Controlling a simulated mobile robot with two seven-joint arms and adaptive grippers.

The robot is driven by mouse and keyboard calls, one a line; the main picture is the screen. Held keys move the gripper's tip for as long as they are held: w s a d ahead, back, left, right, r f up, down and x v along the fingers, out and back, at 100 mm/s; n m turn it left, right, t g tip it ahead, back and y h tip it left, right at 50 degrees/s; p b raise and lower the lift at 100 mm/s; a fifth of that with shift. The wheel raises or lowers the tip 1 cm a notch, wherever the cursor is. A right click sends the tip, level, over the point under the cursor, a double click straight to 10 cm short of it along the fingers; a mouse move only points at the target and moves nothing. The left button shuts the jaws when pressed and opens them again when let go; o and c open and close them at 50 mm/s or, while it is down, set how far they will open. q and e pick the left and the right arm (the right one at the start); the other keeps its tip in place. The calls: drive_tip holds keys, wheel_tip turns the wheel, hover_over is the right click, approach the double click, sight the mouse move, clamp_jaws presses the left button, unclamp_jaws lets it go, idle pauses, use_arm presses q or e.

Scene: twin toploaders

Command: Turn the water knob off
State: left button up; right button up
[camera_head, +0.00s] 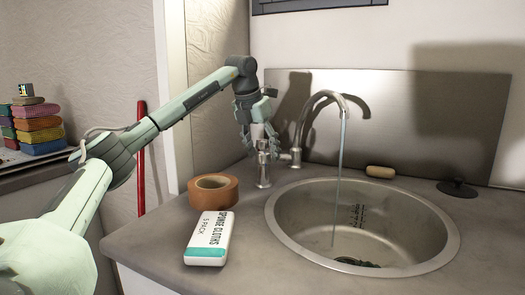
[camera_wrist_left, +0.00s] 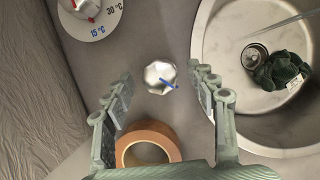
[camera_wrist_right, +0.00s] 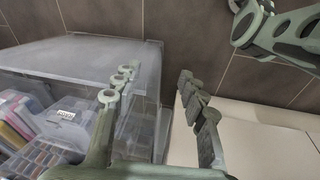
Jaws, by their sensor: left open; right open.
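The water knob (camera_wrist_left: 160,77) is a faceted silver knob with a blue mark, seen from above in the left wrist view. Its metal body shows beside the sink in the head view (camera_head: 263,172). My left gripper (camera_head: 259,142) is open and points down over it; in the left wrist view the knob appears between the fingertips, and I cannot tell whether they touch it. The curved tap (camera_head: 325,97) stands right of it, with a water stream (camera_head: 339,165) running into the round sink (camera_head: 285,232). My right gripper (camera_wrist_right: 155,78) is open and empty, away from the sink.
A brown tape roll (camera_head: 213,191) and a sponge cloth pack (camera_head: 208,238) lie on the counter left of the sink. A white temperature dial (camera_wrist_left: 95,15) is near the knob. A dark green object (camera_wrist_left: 282,72) sits in the sink. Clear plastic boxes (camera_wrist_right: 75,125) are near my right gripper.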

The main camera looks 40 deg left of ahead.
use_arm(q)
drive_tip(key=shift+c, duration=0.2)
drive_tip(key=c, duration=1.1)
drive_tip(key=m+h, duration=0.1)
drive_tip(key=m, duration=0.2)
drive_tip(key=shift+a+m, duration=0.1)
drive_tip(key=shift+m, duration=0.2)
drive_tip(key=shift+a+m+h, duration=0.1)
drive_tip(key=shift+m+h, duration=0.8)
drive_tip(key=shift+m, duration=1)
drive_tip(key=shift+g, duration=0.3)
